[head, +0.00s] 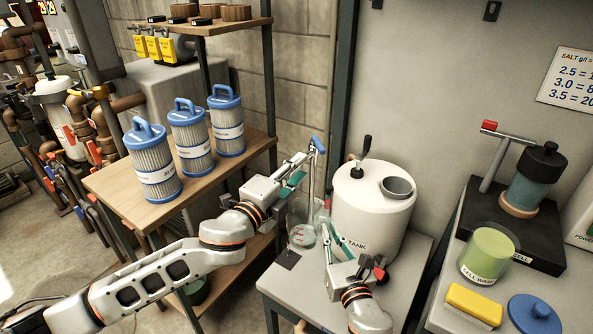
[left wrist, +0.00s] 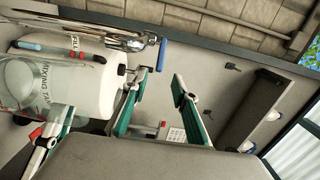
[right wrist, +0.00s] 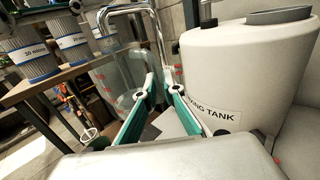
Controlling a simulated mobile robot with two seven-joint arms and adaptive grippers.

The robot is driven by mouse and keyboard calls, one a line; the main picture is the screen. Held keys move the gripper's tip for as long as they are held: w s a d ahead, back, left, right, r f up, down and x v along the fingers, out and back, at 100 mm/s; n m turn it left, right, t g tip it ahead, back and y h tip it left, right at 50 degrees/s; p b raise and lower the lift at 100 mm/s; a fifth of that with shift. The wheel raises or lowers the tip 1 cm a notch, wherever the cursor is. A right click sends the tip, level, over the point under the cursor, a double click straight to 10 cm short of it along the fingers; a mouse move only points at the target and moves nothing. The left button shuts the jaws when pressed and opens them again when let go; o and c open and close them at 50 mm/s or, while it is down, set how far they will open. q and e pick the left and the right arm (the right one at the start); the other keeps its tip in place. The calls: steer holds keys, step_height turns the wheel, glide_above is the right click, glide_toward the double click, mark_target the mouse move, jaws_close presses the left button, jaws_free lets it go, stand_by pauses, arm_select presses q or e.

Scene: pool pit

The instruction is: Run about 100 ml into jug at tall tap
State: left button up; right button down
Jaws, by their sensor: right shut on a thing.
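The clear jug (head: 301,236) with red marks stands upright on the grey stand beside the white tank. My right gripper (head: 327,236) is shut on its near side; the right wrist view shows the jug (right wrist: 118,82) beyond the fingers (right wrist: 162,92). The tall tap (head: 311,175) is a chrome gooseneck with a blue lever (head: 318,144). Its spout (right wrist: 104,22) hangs over the jug's mouth in the right wrist view. My left gripper (head: 302,166) is open beside the tap top; the blue lever (left wrist: 162,55) lies just beyond its fingertips (left wrist: 160,78). I see no water running; the jug's level is unclear.
The white mixing tank (head: 372,212), with a black-handled valve and a grey cup on top, stands close to the right gripper. A wooden shelf (head: 115,187) with blue-capped filters stands left, behind my left arm. A bench with a green cup (head: 486,252) is at right.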

arm_select(q)
steer(key=shift+s, duration=0.1)
stand_by(0.3)
steer(key=n+t+y, duration=0.3)
steer(key=n+y, duration=0.1)
steer(key=y, duration=0.2)
glide_toward(320, 145)
steer(key=shift+n, duration=0.3)
steer(key=x, duration=1)
steer(key=shift+d+f, duration=0.1)
steer(key=shift+f, duration=0.3)
jaws_close()
